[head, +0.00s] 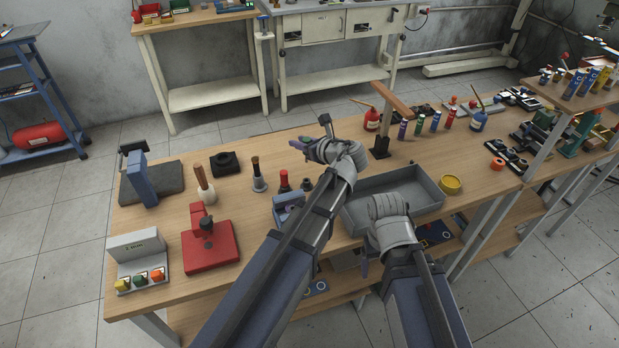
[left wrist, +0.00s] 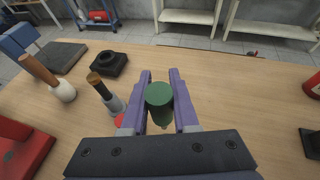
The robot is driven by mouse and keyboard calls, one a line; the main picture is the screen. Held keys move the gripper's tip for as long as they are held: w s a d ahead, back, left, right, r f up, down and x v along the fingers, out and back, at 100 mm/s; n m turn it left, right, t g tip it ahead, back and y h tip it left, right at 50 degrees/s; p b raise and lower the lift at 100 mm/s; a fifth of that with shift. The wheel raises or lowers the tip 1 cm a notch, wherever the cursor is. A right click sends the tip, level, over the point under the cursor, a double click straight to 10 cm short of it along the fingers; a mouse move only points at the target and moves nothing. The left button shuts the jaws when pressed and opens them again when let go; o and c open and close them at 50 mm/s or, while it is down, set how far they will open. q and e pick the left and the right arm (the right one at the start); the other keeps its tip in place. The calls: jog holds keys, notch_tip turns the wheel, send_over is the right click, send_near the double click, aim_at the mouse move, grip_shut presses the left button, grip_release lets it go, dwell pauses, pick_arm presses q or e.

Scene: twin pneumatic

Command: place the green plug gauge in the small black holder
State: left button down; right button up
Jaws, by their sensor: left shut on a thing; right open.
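The green plug gauge (left wrist: 159,100) is upright between the purple fingers of my left gripper (left wrist: 160,100) in the left wrist view. My left gripper (head: 299,145) is shut on it, above the wooden bench; in the head view I cannot make the gauge out. The small black holder (head: 223,163) is a low block with a round opening, on the bench left of the left gripper. It also shows in the left wrist view (left wrist: 108,64), apart from the gauge. My right gripper (head: 365,268) is open, low by the bench's front edge, mostly hidden behind its wrist.
Between gauge and holder stands a dark-handled tool with a grey base (head: 257,175). A wooden-handled tool (head: 204,181), red fixture (head: 212,252) and blue block on a dark plate (head: 143,180) stand left. A grey tray (head: 425,187) lies right.

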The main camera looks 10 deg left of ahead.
pick_arm(q)
notch_tip(320, 180, down, 6)
jog(key=b, duration=0.6)
jog(key=shift+f, duration=0.1)
jog(key=shift+s, duration=0.1)
notch_tip(320, 180, down, 4)
jog(key=b, duration=0.4)
jog(key=shift+r, duration=0.2)
jog(key=shift+f, duration=0.2)
jog(key=c, duration=0.7)
grip_release()
jog(key=shift+r, duration=0.2)
